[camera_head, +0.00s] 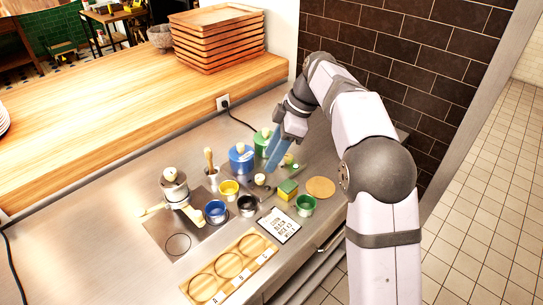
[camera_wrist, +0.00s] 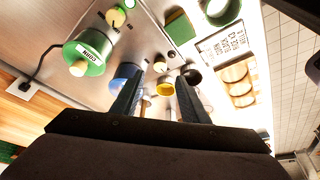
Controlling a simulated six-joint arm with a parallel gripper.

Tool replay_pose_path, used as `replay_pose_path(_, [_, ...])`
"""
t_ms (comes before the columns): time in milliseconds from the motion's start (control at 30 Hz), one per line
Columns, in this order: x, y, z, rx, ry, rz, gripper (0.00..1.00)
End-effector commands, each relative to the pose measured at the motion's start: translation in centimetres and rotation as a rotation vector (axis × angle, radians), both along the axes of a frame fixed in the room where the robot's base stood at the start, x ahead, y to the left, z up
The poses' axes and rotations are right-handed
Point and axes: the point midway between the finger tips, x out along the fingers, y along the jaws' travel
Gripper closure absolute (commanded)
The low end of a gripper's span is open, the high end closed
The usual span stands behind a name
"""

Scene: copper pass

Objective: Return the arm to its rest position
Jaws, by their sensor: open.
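My arm reaches in from the right over the steel counter (camera_head: 120,215) in the head view. My gripper (camera_head: 270,168) hangs above the counter near the blue canister (camera_head: 241,161) and the green canister (camera_head: 263,148). In the wrist view, my gripper's (camera_wrist: 160,79) two dark fingers stand apart, and I see nothing held between them. A yellow cup (camera_wrist: 165,88) and a black cup (camera_wrist: 192,76) show beyond the fingertips. The green canister's label (camera_wrist: 93,53) faces the wrist camera. In the head view my fingers overlap the area beside the canisters; whether they touch anything is unclear.
A metal appliance (camera_head: 175,190) stands left. Stacked trays (camera_head: 216,42) and a tiled wall (camera_head: 400,55) lie behind.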

Motion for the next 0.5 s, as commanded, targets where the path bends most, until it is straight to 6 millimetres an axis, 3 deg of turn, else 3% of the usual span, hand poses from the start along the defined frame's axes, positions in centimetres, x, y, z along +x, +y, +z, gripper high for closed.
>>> replay_pose_path(333, [-0.2,-0.2,0.0,-0.006,0.009,-0.023,0.59])
replay_pose_path(500, [-1.6,-1.5,-0.4,-0.041,0.056,-0.16,0.59])
